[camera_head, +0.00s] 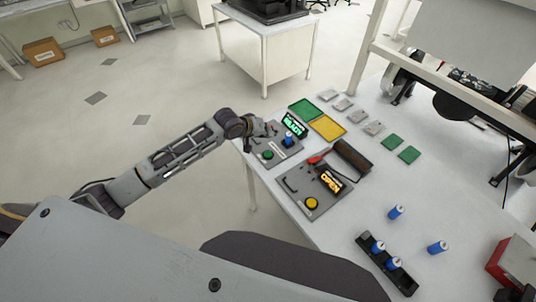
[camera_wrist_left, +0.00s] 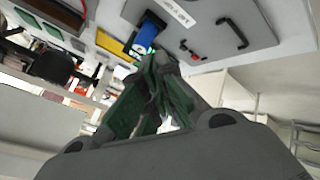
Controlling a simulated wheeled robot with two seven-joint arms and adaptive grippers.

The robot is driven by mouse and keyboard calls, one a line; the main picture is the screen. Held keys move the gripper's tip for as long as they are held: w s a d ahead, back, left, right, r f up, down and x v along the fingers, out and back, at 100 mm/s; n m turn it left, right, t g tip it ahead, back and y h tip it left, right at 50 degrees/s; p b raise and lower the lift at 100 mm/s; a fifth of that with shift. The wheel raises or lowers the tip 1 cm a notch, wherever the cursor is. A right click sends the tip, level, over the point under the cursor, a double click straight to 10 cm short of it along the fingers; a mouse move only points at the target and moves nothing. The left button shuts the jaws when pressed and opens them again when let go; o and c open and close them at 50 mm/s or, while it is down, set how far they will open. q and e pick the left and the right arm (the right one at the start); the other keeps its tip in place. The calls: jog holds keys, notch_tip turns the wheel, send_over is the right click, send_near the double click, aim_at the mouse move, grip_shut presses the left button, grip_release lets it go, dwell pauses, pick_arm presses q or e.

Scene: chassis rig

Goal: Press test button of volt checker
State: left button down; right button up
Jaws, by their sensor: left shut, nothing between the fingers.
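The volt checker appears to be the grey panel (camera_head: 284,155) with a lit green READY display (camera_head: 293,125), a blue cell (camera_head: 289,139) in a holder and a green button (camera_head: 267,155). My left gripper (camera_head: 268,129) is above the panel's far left edge, beside the display and apart from the green button. In the left wrist view the left gripper (camera_wrist_left: 158,75) is shut and empty, with the blue cell (camera_wrist_left: 147,33) and the grey panel (camera_wrist_left: 205,38) beyond its fingertips. The green button is not clear there. My right gripper is not in view.
A second panel (camera_head: 327,202) has an amber OPEN display (camera_head: 330,181), a yellow button (camera_head: 311,203) and a raised dark lid. Green (camera_head: 304,109) and yellow (camera_head: 328,127) trays lie behind. A black rack (camera_head: 397,276) with blue cells and loose cells (camera_head: 437,247) stand at the right.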

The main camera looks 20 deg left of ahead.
aim_at(266, 152)
pick_arm(q)
jog(key=shift+f+b, duration=1.05)
jog(key=shift+f, duration=0.6)
jog(key=shift+f+b, duration=1.35)
jog(key=shift+b, duration=0.05)
jog(key=shift+f+b, duration=0.35)
jog(key=shift+f, duration=0.95)
jog(key=shift+f, duration=0.4)
jog(key=shift+f, duration=0.5)
jog(key=shift+p, duration=0.35)
jog(key=shift+r+p, duration=0.9)
jog(key=shift+p, duration=0.15)
